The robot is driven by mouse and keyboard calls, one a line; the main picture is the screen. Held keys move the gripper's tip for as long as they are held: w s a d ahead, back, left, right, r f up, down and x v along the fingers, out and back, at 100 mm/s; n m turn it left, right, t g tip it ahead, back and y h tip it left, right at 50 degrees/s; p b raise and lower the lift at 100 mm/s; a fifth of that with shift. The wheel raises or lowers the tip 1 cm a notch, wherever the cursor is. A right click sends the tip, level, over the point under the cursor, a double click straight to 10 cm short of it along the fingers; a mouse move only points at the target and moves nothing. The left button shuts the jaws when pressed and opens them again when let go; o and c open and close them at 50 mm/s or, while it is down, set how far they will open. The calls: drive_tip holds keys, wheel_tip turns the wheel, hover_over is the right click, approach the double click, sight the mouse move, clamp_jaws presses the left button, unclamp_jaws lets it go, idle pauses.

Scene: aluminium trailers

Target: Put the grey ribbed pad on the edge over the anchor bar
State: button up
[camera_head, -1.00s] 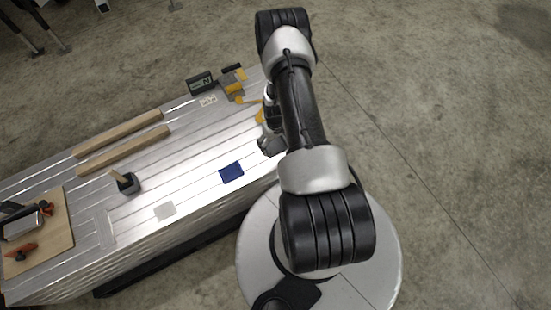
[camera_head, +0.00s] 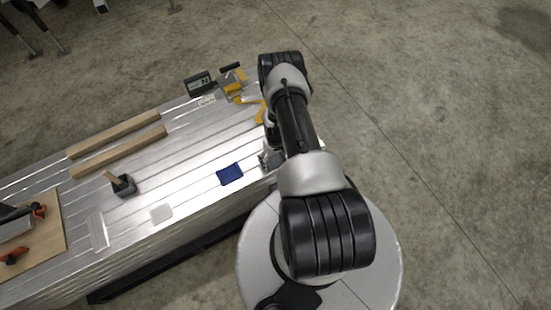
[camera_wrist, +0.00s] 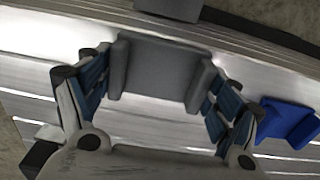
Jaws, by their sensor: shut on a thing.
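The grey pad (camera_wrist: 157,72), a wide channel-like piece with raised sides, sits between the two blue-lined fingers of my gripper (camera_wrist: 155,95) in the wrist view. The gripper is shut on it. In the head view my gripper (camera_head: 269,159) is low at the trailer's near right edge, and the arm partly hides it. In the wrist view the pad is close to the metal deck edge; I cannot tell whether it touches. A grey block (camera_wrist: 168,8) is cut off at the top of the wrist view, at the edge. I cannot clearly make out the anchor bar.
A blue pad (camera_head: 229,174) lies on the aluminium deck (camera_head: 190,165), left of my gripper; it also shows in the wrist view (camera_wrist: 290,121). A pale square (camera_head: 161,214), a dark holder (camera_head: 123,186), wooden bars (camera_head: 118,152) and a yellow tool (camera_head: 250,103) are farther off.

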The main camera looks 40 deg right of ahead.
drive_tip(key=shift+f, duration=0.2)
drive_tip(key=o, duration=1)
drive_tip(key=shift+r, duration=0.15)
